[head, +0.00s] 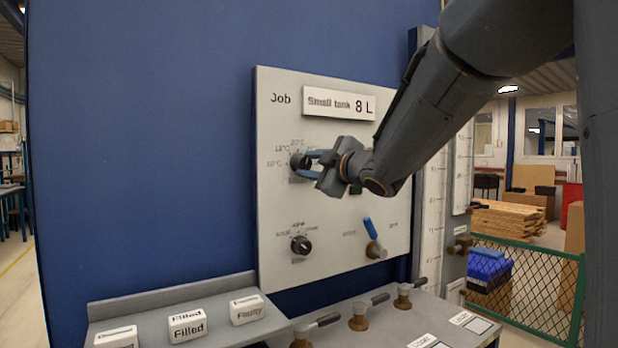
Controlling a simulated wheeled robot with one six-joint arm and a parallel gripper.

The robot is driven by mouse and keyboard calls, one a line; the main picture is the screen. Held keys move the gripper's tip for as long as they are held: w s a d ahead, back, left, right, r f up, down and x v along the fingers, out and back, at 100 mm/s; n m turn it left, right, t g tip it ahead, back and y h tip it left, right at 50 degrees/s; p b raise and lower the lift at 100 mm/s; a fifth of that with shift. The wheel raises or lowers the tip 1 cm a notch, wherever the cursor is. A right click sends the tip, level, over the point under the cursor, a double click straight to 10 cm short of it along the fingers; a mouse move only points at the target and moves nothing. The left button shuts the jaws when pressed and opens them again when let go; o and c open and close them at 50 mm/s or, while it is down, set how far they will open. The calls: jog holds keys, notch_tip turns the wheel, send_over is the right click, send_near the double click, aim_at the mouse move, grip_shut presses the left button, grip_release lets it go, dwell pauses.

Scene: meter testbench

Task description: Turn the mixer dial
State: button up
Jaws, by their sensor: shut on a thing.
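The mixer dial (300,163) is a dark round knob at the upper left of the grey panel (320,250), with temperature marks around it. My gripper (312,164) comes in from the right and its blue-tipped fingers are shut on this dial. The fingers and wrist cover the dial's right side and some of its marks. Where the dial's pointer stands cannot be made out.
A second black knob (300,245) sits below, and a blue-handled lever (370,231) stands to its right. Several tap handles (358,318) and white labelled blocks (187,325) stand on the ledge in front. A job sign (339,103) reads "Small tank 8 L".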

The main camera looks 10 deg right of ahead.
jog(key=shift+n+b, duration=1.4)
jog(key=shift+n, duration=0.3)
jog(key=o, duration=1)
jog(key=shift+o, duration=0.2)
jog(key=v, duration=0.8)
jog(key=shift+b, duration=0.3)
jog(key=shift+r, duration=0.1)
